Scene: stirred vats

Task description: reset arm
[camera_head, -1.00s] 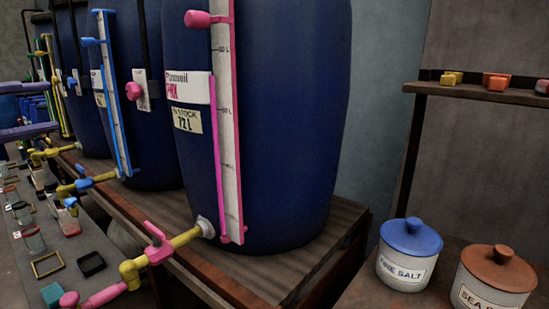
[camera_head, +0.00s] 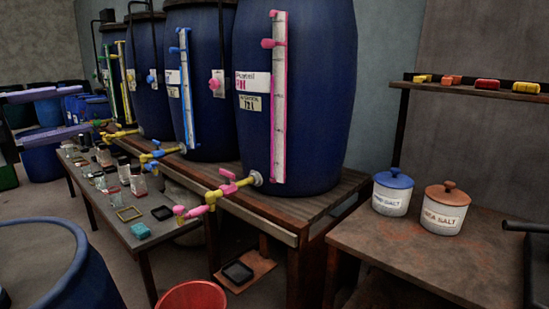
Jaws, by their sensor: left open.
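My left gripper (camera_head: 84,110) is at the left edge of the head view. Its two long purple-grey fingers are spread apart with nothing between them. It hangs in front of the far drums and touches nothing that I can see. My right gripper is not in view.
Blue vats (camera_head: 300,100) with gauges and taps stand on a wooden bench (camera_head: 290,205). A low table (camera_head: 115,225) before them holds jars and small trays. A red bucket (camera_head: 192,296) and blue barrel (camera_head: 85,285) are near. Fine salt (camera_head: 392,194) and sea salt (camera_head: 444,210) jars stand right.

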